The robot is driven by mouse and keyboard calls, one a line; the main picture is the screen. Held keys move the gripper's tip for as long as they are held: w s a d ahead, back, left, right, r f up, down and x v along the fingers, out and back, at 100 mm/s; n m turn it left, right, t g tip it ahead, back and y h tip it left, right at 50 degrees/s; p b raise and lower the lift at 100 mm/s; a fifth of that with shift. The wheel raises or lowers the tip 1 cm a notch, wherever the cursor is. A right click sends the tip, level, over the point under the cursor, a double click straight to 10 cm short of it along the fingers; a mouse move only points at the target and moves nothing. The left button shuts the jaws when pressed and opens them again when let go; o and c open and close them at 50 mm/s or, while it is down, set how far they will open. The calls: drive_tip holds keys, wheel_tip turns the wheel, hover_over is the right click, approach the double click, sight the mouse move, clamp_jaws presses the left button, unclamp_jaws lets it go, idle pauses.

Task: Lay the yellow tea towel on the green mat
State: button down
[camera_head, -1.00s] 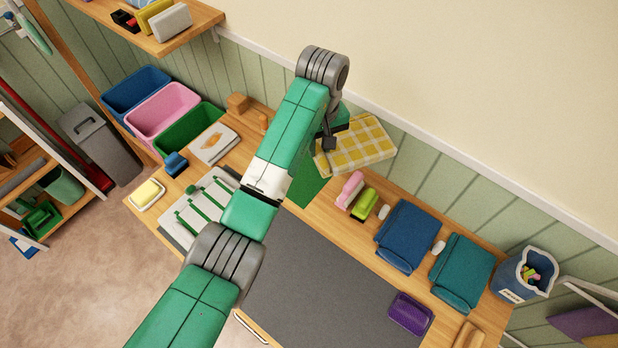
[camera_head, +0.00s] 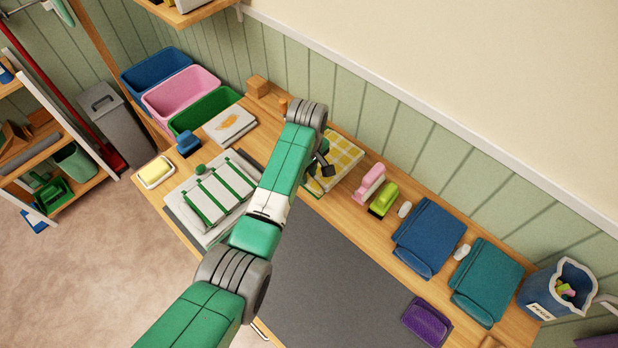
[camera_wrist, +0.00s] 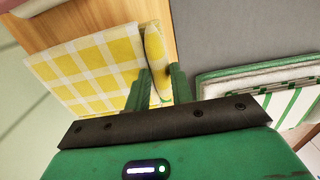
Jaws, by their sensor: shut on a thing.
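The yellow-and-white checked tea towel (camera_head: 346,153) is folded flat and lies low over the green mat at the back of the worktop. Only a thin strip of the green mat (camera_head: 313,187) shows beside the towel; the rest is hidden by the towel and my arm. My gripper (camera_head: 322,170) is at the towel's near edge. In the wrist view, my gripper's fingers (camera_wrist: 158,85) are shut on a folded edge of the towel (camera_wrist: 95,65). Whether the towel's whole underside touches the mat I cannot tell.
A pink brush (camera_head: 369,184) and a lime brush (camera_head: 383,201) stand close to the right of the towel. Blue (camera_head: 428,232) and teal (camera_head: 487,275) folded cloths lie farther right. A striped folded cloth stack (camera_head: 210,200) is at left.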

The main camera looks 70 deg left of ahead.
drive_tip(key=shift+f+b, duration=0.45)
drive_tip(key=shift+f, duration=1.35)
drive_tip(key=shift+f, duration=0.45)
drive_tip(key=c, duration=1.2)
unclamp_jaws()
drive_tip(key=shift+r, duration=0.1)
wheel_tip(320, 180, up, 13)
drive_tip(key=shift+f+p, duration=0.15)
drive_tip(key=shift+p, duration=1.05)
